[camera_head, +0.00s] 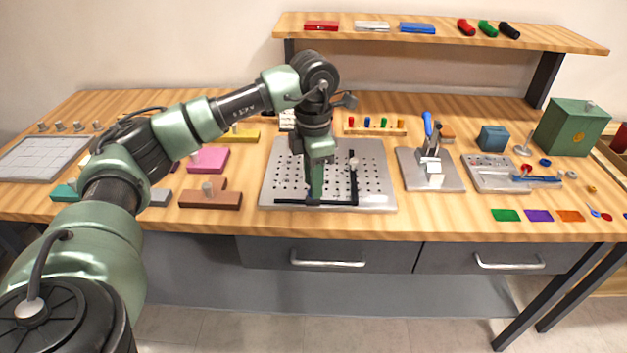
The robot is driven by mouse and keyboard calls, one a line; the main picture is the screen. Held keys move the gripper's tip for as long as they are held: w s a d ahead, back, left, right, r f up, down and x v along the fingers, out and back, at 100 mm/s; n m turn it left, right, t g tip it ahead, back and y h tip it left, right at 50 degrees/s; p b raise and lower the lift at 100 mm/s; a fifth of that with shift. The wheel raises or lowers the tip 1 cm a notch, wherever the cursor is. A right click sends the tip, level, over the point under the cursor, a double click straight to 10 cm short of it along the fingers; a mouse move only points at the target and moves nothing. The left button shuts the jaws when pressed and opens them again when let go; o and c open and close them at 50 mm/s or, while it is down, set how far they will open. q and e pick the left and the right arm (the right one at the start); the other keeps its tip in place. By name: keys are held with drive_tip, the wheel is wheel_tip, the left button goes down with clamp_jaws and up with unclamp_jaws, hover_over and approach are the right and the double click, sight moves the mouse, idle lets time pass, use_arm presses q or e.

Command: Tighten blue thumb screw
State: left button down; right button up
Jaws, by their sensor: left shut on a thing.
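A perforated grey plate (375,165) lies at the middle of the bench, with a black L-shaped fence (340,204) along its front and right part. My left gripper (314,196) points straight down at the front of the plate, by the fence. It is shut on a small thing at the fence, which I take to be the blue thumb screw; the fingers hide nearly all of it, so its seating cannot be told. A light round knob (353,162) stands on the fence's right arm. My right gripper is not in view.
A wooden rack (375,131) with coloured pegs stands behind the plate. A toggle clamp with a blue handle (428,124) is to the right. Pink (208,160) and brown (211,198) blocks lie left. A raised shelf (440,38) spans the back.

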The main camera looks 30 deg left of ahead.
use_arm(q)
drive_tip(key=m, duration=0.4)
drive_tip(key=shift+m, duration=0.3)
drive_tip(key=shift+r+m+b, duration=0.15)
drive_tip(key=shift+m+b, duration=0.2)
drive_tip(key=shift+m, duration=1.55)
drive_tip(key=c, duration=1)
unclamp_jaws()
drive_tip(key=shift+c, duration=0.2)
wheel_tip(320, 180, up, 8)
drive_tip(key=shift+f, duration=0.15)
